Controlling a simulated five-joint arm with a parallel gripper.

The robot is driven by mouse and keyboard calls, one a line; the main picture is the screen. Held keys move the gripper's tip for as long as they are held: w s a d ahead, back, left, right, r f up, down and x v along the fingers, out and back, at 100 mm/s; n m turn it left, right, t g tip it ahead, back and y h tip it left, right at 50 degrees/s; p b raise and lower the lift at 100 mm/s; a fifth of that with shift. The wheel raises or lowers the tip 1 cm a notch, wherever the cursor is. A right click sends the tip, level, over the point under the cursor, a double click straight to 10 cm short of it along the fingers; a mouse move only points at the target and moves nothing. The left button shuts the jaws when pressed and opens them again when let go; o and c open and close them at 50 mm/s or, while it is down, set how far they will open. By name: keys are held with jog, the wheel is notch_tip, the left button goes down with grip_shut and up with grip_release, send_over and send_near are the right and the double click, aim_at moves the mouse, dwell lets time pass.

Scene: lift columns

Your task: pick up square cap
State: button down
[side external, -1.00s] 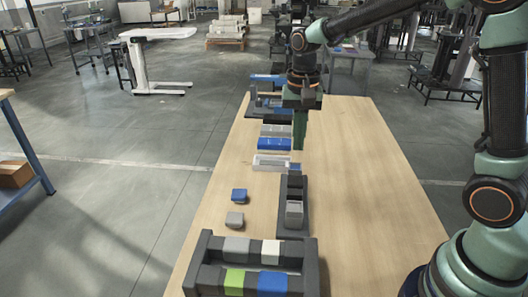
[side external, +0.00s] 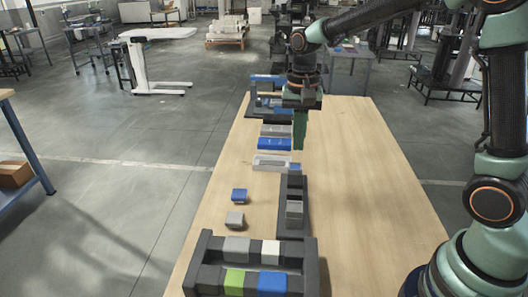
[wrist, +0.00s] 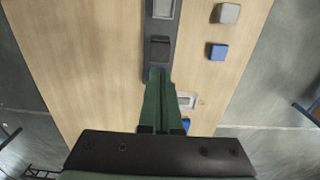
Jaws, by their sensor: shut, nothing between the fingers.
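Two small square caps lie apart on the wooden table: a blue cap (side external: 239,195) and a grey cap (side external: 235,219) nearer the camera. The wrist view shows the same blue cap (wrist: 218,51) and grey cap (wrist: 228,13) at upper right. I cannot tell which one the task names. My gripper (side external: 299,148) points down over the table, beyond both caps and to their right. In the wrist view my gripper (wrist: 158,72) is shut and empty, with its tips by the end of a long dark holder (wrist: 149,60).
The dark holder (side external: 305,222) has a grey piece in it. A dark rack (side external: 311,266) with several coloured blocks stands at the front. A clear tray (side external: 271,165) and a blue block (side external: 274,144) lie at the back left. The table's right side (side external: 365,200) is clear.

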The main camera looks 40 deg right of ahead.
dwell(0.3)
jog(key=shift+c, duration=1)
grip_release()
send_over(234, 217)
notch_tip(234, 217, down, 11)
jog(key=shift+r, duration=0.1)
jog(key=shift+f, duration=3)
